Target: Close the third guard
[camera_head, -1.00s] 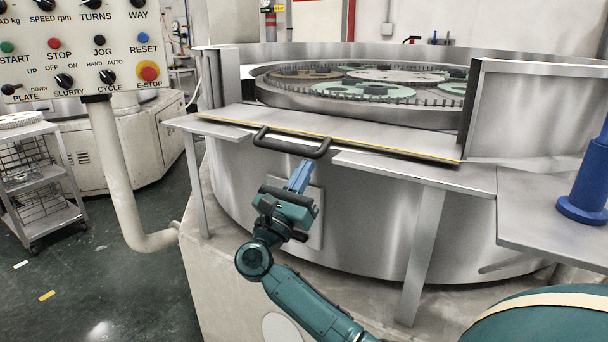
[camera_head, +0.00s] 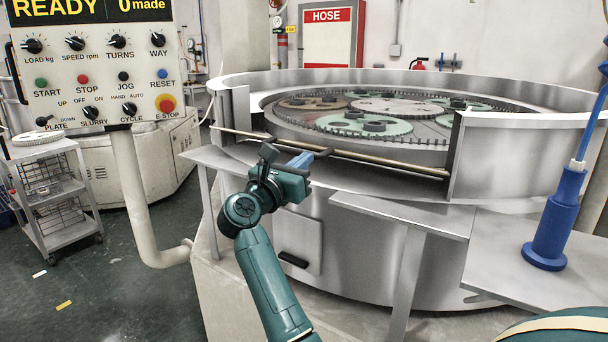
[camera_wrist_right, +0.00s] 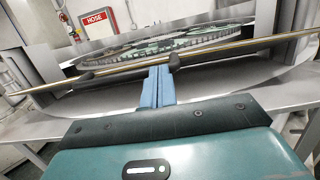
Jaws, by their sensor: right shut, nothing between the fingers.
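The guard (camera_head: 385,161) is a long flat panel with a yellowish edge at the front opening of the round steel machine. It is tilted up and seen nearly edge-on, between the fixed wall sections. In the right wrist view its edge (camera_wrist_right: 240,48) crosses the picture. Its dark handle (camera_head: 323,153) is partly hidden by my right gripper (camera_head: 303,159). That gripper is shut and empty, its blue fingers at the handle, below the guard's edge. In the wrist view the fingertips (camera_wrist_right: 159,70) lie beside a handle mount (camera_wrist_right: 174,62); contact is unclear. My left gripper is out of view.
Geared carriers (camera_head: 364,126) lie on the plate inside the machine. A steel ledge (camera_head: 400,210) runs along its front. A blue post (camera_head: 553,225) stands on a side table (camera_head: 490,250) at right.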

